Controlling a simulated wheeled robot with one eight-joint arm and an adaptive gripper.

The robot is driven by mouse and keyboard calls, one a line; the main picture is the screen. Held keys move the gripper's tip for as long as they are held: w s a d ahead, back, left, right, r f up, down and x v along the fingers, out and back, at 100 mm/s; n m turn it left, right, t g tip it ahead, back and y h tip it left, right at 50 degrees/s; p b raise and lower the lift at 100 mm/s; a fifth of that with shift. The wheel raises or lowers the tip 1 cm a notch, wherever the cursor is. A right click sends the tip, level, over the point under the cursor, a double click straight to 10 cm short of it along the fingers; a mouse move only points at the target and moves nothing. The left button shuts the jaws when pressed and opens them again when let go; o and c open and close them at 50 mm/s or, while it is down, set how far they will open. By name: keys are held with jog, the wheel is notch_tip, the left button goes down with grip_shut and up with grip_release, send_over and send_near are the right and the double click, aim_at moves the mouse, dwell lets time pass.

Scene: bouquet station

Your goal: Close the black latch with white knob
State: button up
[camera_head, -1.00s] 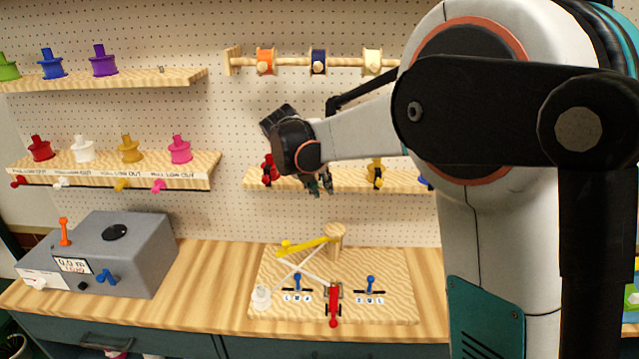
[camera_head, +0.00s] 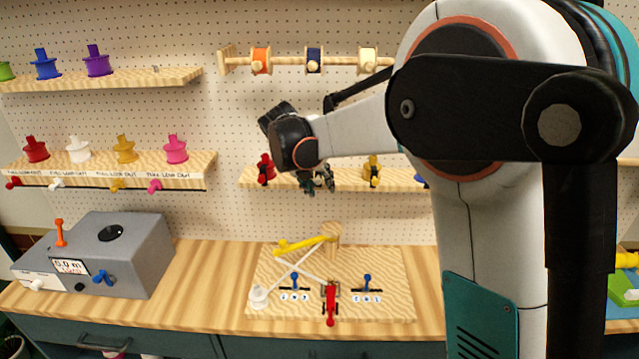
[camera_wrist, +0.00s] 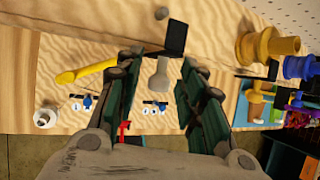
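My gripper (camera_wrist: 161,60) hangs open, with green-padded fingers pointing down. In the wrist view the pale white knob (camera_wrist: 159,78) shows between the two fingers, and the black latch plate (camera_wrist: 176,37) shows just past it. I cannot tell whether the fingers touch the knob. In the head view my gripper (camera_head: 318,181) is in front of the middle shelf, between the red and the yellow latch. There it hides the black latch with the white knob.
The shelf (camera_head: 340,184) carries a red latch (camera_head: 264,169) to the left and a yellow latch (camera_head: 372,171) to the right. Below is a wooden board (camera_head: 390,262) with a yellow lever, a white knob and small red and blue handles. A grey machine (camera_head: 125,255) stands at the left.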

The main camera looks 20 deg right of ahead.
jog(key=v, duration=1.2)
jog(key=shift+w+d, duration=0.1)
